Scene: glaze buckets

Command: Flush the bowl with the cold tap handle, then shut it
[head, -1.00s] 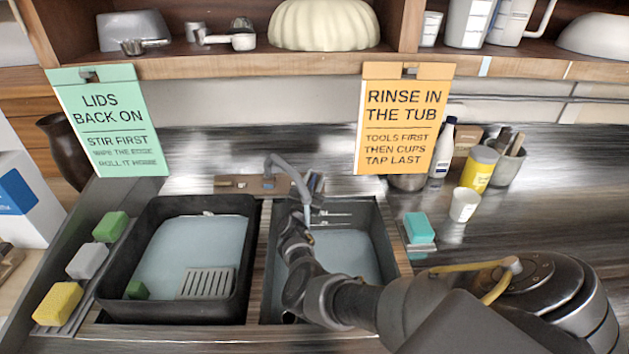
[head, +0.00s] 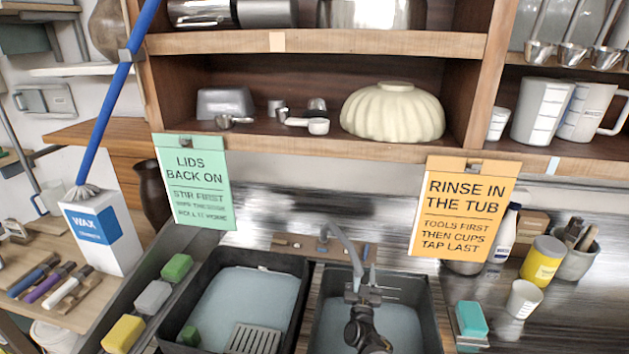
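The grey tap (head: 342,240) rises from a plate behind the sink, its spout curving over the right basin (head: 434,312). A small upright part that looks like a tap handle (head: 371,254) stands just right of the spout; I cannot tell whether it is the cold one. The right basin holds pale blue water. My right gripper (head: 362,292) is dark and reaches up over this basin, close to the spout's end. Its fingers are small and overlap the tap, so their opening and any contact are unclear. I cannot make out running water. My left gripper is not in view.
A black tub (head: 300,300) with water, a grate (head: 253,338) and a green sponge stands left of the basin. Two signs hang from the shelf, green (head: 195,180) and orange (head: 463,208). A white cup (head: 523,299) and yellow can (head: 542,261) stand right.

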